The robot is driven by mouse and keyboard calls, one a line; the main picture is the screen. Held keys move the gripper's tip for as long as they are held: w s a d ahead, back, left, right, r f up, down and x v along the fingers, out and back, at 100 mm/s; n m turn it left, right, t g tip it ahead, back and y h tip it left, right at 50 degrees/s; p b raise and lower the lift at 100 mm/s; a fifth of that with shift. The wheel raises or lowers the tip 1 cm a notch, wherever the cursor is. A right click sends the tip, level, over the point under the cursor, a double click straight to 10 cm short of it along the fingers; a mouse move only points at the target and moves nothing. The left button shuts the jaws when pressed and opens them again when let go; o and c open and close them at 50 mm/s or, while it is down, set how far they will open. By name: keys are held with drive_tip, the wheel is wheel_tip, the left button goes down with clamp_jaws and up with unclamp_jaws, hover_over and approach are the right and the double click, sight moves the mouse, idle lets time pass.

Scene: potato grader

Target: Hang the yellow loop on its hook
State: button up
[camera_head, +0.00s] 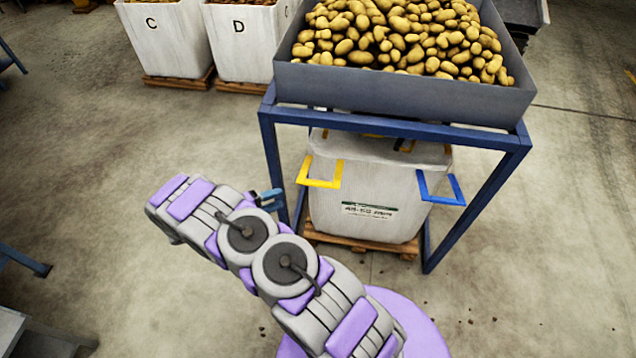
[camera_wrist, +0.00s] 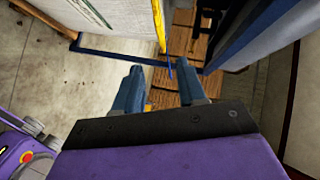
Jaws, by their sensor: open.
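The yellow loop (camera_head: 320,180) stands out from the upper left corner of a white bag (camera_head: 360,185) under a blue frame (camera_head: 270,150). In the wrist view a yellow strip (camera_wrist: 159,25), probably the loop's edge, runs beside the bag, beyond the fingertips. My gripper (camera_head: 272,198) is left of the loop, close to the frame's left front leg. In the wrist view my gripper (camera_wrist: 160,70) is open, with nothing held between its two blue fingers. I cannot make out the yellow loop's hook in either view.
A blue loop (camera_head: 441,188) stands out at the bag's right corner. A grey hopper of potatoes (camera_head: 400,92) rests on the frame. The bag stands on a wooden pallet (camera_head: 335,240). A blue post (camera_wrist: 235,50) rises close right of my fingers.

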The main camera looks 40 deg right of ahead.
sight(317, 183)
drive_tip(key=b+x, duration=0.1)
drive_tip(key=x, duration=1.4)
drive_tip(key=shift+s+d+f+b, duration=0.1)
drive_tip(key=shift+s+b, duration=0.05)
drive_tip(key=shift+b, duration=0.2)
drive_tip(key=shift+x, duration=1.3)
drive_tip(key=shift+a, duration=0.55)
drive_tip(key=c, duration=0.6)
clamp_jaws()
